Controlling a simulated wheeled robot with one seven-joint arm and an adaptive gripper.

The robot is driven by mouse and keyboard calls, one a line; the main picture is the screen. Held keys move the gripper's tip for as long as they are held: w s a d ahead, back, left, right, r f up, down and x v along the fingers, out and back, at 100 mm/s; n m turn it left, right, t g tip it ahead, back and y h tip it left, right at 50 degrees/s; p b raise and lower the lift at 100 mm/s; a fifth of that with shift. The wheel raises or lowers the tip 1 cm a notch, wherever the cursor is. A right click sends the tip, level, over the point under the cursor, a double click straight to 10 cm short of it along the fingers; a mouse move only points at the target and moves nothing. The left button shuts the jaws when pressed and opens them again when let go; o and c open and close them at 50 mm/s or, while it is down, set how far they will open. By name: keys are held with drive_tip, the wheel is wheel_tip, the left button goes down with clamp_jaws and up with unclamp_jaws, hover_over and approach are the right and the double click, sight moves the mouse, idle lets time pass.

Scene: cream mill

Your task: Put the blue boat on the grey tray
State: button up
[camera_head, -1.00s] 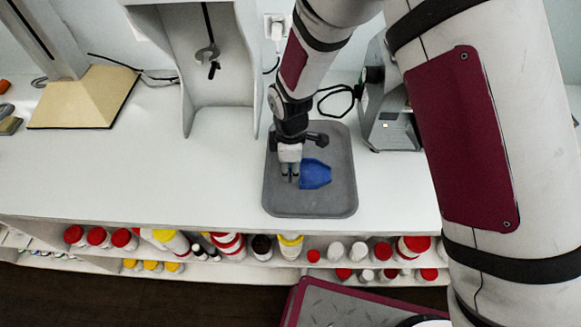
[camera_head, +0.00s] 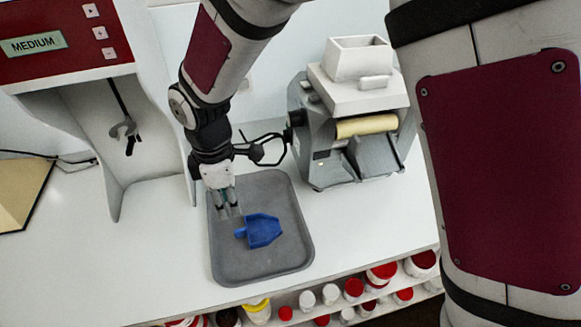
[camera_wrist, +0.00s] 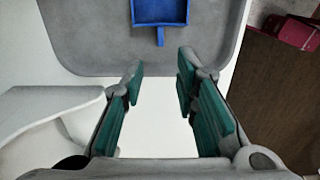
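The blue boat (camera_head: 264,231) lies on the grey tray (camera_head: 255,270), inside its rim, with a narrow tab pointing toward my gripper's side. In the wrist view the boat (camera_wrist: 160,12) is cut off by the top edge and lies on the tray (camera_wrist: 216,55). My gripper (camera_head: 230,211) is just left of the boat in the head view. In the wrist view its green-padded fingers (camera_wrist: 159,80) are spread, with nothing between them, and the boat is beyond the fingertips.
A grey machine with a roller (camera_head: 366,125) stands right of the tray. A red-fronted unit (camera_head: 62,42) with a hook stands at the left. Bottles with coloured caps (camera_head: 353,288) fill the shelf below the counter. The counter (camera_head: 150,255) left of the tray is clear.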

drive_tip(key=shift+r, duration=0.1)
drive_tip(key=d+r+m+t, duration=0.3)
drive_tip(key=d+r+m, duration=0.6)
drive_tip(key=d+r, duration=0.7)
drive_tip(key=s+d+r+m+t, duration=0.1)
drive_tip(key=s+d+r+m, duration=0.2)
drive_tip(key=s+d+m, duration=0.3)
drive_tip(key=s+d+r+m+t, duration=0.1)
drive_tip(key=s+d+r+m, duration=0.2)
drive_tip(key=d, duration=0.6)
drive_tip(key=s+m, duration=0.2)
drive_tip(key=shift+s+d+r+m+t, duration=0.25)
drive_tip(key=shift+s+r+m+t, duration=0.05)
drive_tip(key=shift+s+r+m, duration=0.1)
